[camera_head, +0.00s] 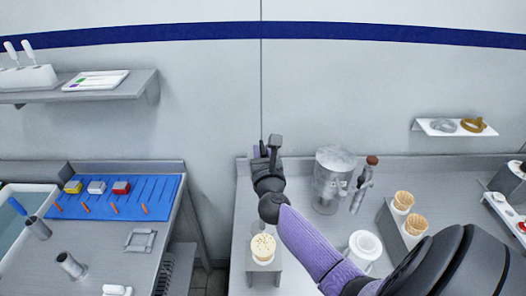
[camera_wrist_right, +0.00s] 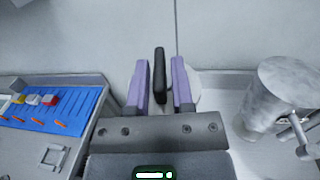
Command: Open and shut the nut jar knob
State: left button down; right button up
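A black knob (camera_wrist_right: 160,75) stands upright between the two fingers of my right gripper (camera_wrist_right: 161,88) in the right wrist view. Narrow gaps show on both sides of it, so the fingers are around it, not clamped on it. A pale round shape (camera_wrist_right: 197,88) shows behind the fingers. In the head view the dark knob (camera_head: 275,141) shows at the tip of my right gripper (camera_head: 266,153), whose wrist hides part of what lies below. A round pot with a speckled beige top (camera_head: 263,247) is nearer; I cannot tell if it is the nut jar. My left gripper is not in view.
A clear cylindrical container (camera_head: 335,178) stands right of the gripper. Cones in a holder (camera_head: 403,201) and a white round tub (camera_head: 364,246) are further right. A blue mat (camera_head: 148,191) lies on the left counter, across a gap.

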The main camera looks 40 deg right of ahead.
grip_shut()
jog(key=shift+n+t+y, duration=0.3)
jog(key=shift+y, duration=0.1)
jog(key=n+t+y, duration=0.1)
jog(key=n+y, duration=0.1)
jog(key=y, duration=0.1)
jog(key=shift+s+d, duration=0.1)
jog(key=shift+d, duration=0.05)
jog(key=n+y, duration=0.1)
jog(key=y, duration=0.1)
jog(key=n+t+y+b, duration=0.1)
jog(key=y, duration=0.1)
jog(key=shift+d+f+n, duration=0.15)
jog(key=shift+n, duration=0.25)
jog(key=n+g+y+b, duration=0.1)
jog(key=n+y+b, duration=0.2)
jog(key=y+b, duration=0.1)
jog(key=n+g+y+b, duration=0.2)
jog(key=n+y+b, duration=0.1)
jog(key=y+b, duration=0.2)
jog(key=n+g+y+b, duration=0.1)
jog(key=n+y+b, duration=0.2)
jog(key=y+b, duration=0.1)
jog(key=shift+d+n+y+b, duration=0.3)
jog(key=shift+d+n+y, duration=0.1)
jog(key=shift+y, duration=0.2)
jog(key=shift+w+n+g+y+b, duration=0.2)
jog(key=shift+n+g+y+b, duration=0.45)
jog(key=shift+g+b, duration=0.25)
jog(key=shift+y, duration=0.25)
